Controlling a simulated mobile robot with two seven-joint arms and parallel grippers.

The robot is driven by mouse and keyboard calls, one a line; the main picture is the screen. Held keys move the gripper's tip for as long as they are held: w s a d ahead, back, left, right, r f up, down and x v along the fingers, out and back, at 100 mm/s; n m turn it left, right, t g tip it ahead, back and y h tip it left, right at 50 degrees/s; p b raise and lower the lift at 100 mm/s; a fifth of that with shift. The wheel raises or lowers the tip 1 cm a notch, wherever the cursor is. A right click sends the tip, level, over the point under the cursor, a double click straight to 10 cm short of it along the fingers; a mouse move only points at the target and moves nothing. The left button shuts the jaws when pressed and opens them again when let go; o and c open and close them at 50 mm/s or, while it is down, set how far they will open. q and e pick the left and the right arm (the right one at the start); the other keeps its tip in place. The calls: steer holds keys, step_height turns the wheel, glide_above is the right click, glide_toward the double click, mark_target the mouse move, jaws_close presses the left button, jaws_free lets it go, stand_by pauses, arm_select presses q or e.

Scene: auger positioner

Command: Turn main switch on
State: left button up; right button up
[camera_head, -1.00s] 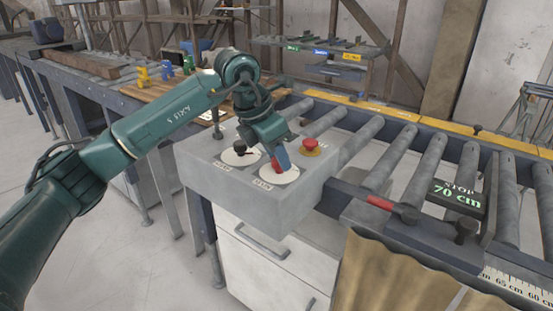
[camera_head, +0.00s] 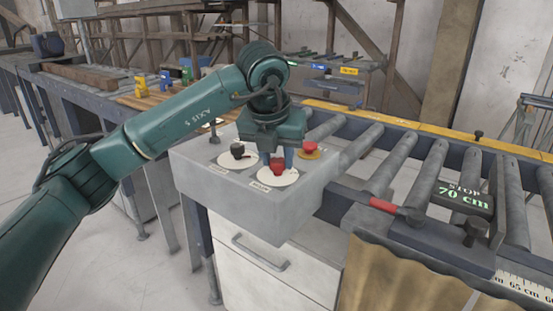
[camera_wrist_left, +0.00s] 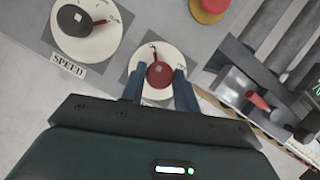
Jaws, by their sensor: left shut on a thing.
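The main switch is a red rotary knob (camera_head: 277,166) on a round white dial at the front of the grey control box (camera_head: 225,190). In the left wrist view the red knob (camera_wrist_left: 160,74) sits between the two blue-grey fingertips, its pointer aimed up and left on the dial. My left gripper (camera_head: 278,158) comes down over the dial from behind and is shut on the knob; the same gripper (camera_wrist_left: 159,86) shows from above in the wrist view. The dial's lower part is hidden by the gripper there. My right gripper is not in view.
A black speed knob (camera_head: 237,150) stands left of the main switch. A red emergency button (camera_head: 309,148) on a yellow base is behind it to the right. A roller conveyor (camera_head: 425,165) with a red-handled lever (camera_head: 383,205) runs to the right.

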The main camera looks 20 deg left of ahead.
arm_select(q)
steer(key=shift+n, duration=0.3)
steer(key=o, duration=0.9)
steer(key=shift+o, duration=0.2)
steer(key=v, duration=1.3)
steer(key=shift+d, duration=0.15)
